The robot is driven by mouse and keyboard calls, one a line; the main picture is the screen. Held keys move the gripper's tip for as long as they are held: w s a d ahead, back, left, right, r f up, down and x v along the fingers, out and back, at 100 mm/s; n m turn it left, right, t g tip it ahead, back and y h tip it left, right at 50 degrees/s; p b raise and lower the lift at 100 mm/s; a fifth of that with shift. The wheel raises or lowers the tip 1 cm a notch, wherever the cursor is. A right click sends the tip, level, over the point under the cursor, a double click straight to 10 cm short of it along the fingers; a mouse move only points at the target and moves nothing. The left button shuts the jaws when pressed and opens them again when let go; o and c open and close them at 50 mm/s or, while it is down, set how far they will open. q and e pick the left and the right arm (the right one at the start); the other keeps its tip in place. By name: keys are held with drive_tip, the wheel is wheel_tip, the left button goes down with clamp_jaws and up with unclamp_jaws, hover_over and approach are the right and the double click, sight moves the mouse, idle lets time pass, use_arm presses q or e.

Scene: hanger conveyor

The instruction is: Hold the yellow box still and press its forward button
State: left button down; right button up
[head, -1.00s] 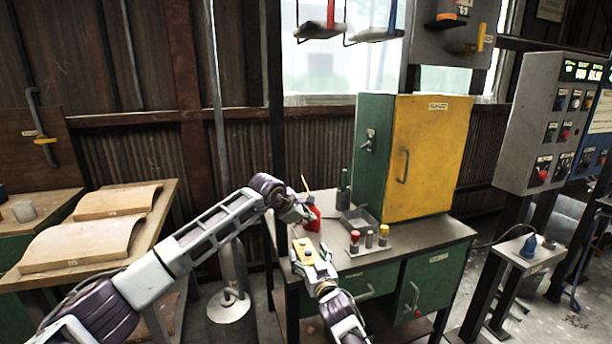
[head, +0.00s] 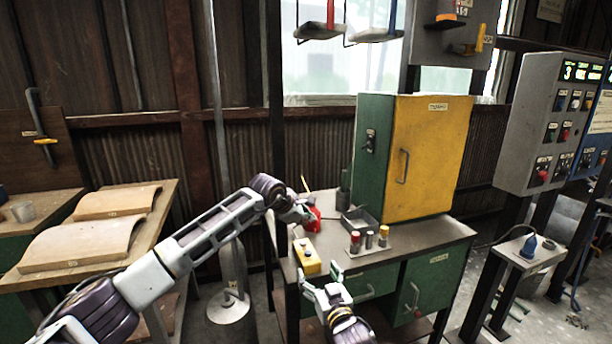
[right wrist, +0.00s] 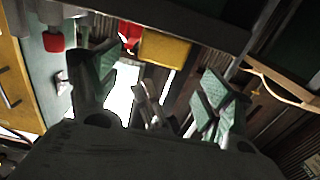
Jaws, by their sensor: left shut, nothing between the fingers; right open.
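The yellow box (head: 307,257) sits on the left front part of the workbench top, with small buttons on its upper face. It also shows in the right wrist view (right wrist: 165,48), beyond my right fingers. My right gripper (head: 319,283) is open just in front of the box and apart from it; its fingers show spread in the right wrist view (right wrist: 160,85). My left gripper (head: 306,214) is shut and empty behind the box, next to a red object (head: 314,222) that it partly hides. Which button is the forward one cannot be read.
The workbench (head: 410,243) also bears a green and yellow cabinet (head: 430,155), a small grey tray (head: 360,221) and several small cylinders (head: 369,240). A control panel (head: 560,120) stands at the right. Hangers (head: 320,32) hang above. A left table (head: 150,220) holds curved wooden boards.

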drive_tip(key=shift+v, duration=1.4)
